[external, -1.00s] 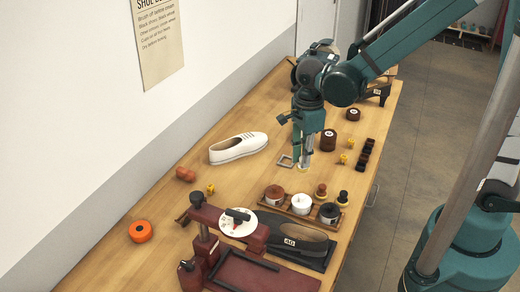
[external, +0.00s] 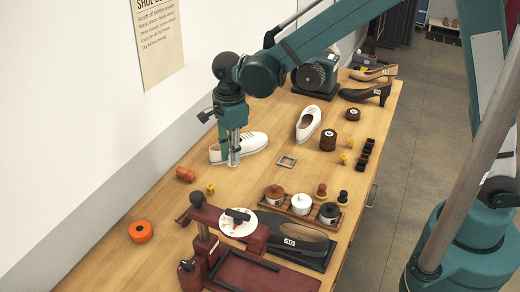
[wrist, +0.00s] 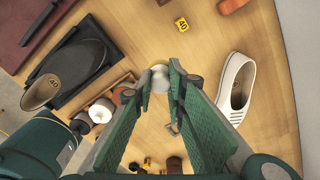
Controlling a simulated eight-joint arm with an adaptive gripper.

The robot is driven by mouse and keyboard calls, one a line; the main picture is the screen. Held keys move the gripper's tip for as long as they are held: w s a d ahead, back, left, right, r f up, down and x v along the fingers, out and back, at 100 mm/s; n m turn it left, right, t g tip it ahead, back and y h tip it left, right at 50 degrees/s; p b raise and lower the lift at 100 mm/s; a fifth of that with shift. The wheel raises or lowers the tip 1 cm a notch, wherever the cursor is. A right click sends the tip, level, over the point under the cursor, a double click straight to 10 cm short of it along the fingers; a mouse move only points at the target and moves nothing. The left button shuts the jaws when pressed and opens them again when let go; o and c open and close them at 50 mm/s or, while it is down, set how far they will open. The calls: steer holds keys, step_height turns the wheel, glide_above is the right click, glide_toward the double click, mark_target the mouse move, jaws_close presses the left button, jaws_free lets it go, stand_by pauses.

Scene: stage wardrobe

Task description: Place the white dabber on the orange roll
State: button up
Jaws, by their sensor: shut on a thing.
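The white dabber (wrist: 160,79) is between my fingertips in the wrist view, with a yellowish part beyond its pale body. My gripper (external: 233,161) is shut on it and holds it in front of the white lace-up shoe (external: 256,142); only a small pale bit of the dabber shows there. My gripper (wrist: 163,72) also shows in the wrist view, with its green fingers on both sides of the dabber. The orange roll (external: 140,231), round with a dark centre, lies on the table at the front left, apart from my gripper. It is not seen in the wrist view.
A terracotta piece (external: 185,174) and a yellow tag (external: 210,188) lie between my gripper and the orange roll. A maroon stand with a white dial (external: 238,222) rises nearby. A rack of jars (external: 301,204) stands to the right. Bare wood surrounds the roll's right side.

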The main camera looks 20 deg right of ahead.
steer(key=s+a+n+p, duration=0.1)
steer(key=a, duration=1.5)
steer(key=n+p, duration=0.1)
steer(key=n, duration=0.1)
glide_above(140, 229)
steer(key=shift+r, duration=0.3)
steer(key=shift+f, duration=3.1)
steer(key=shift+f+p, duration=0.35)
steer(key=shift+f, duration=1.55)
steer(key=shift+f, duration=0.15)
